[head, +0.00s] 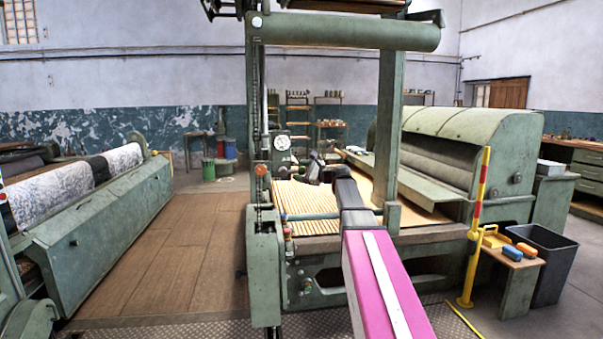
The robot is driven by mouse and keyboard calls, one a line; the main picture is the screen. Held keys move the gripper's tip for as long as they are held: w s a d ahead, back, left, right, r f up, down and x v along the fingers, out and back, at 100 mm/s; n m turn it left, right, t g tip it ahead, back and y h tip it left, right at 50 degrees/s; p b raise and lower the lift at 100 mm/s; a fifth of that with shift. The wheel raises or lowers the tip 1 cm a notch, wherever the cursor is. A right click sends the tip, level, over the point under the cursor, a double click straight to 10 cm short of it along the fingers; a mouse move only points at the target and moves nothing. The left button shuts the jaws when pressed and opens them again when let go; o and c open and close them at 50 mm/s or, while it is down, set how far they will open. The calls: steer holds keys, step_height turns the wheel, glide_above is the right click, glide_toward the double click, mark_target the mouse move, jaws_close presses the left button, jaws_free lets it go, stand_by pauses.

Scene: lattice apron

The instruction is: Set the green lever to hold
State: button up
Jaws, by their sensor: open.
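My magenta arm reaches forward over the front of a green machine (265,265). My gripper (310,172) is dark and small at its far end, above the ribbed wooden bed (305,200). It is open, and I see nothing held in it. A box with a round white dial (282,143) is on the machine's left post, just left of and above the gripper. An orange-red knob (261,170) is below the dial box. I cannot pick out the green lever for certain, nor any hold marking; green machine parts and my arm crowd this area.
A green upright (387,130) stands close to the right of my wrist, with a thick green crossbeam (345,32) overhead. A yellow and red post (480,215), a small bench (518,275) and a dark bin (552,260) are at right. The wooden floor (170,250) at left is clear.

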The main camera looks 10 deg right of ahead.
steer(key=c, duration=1.2)
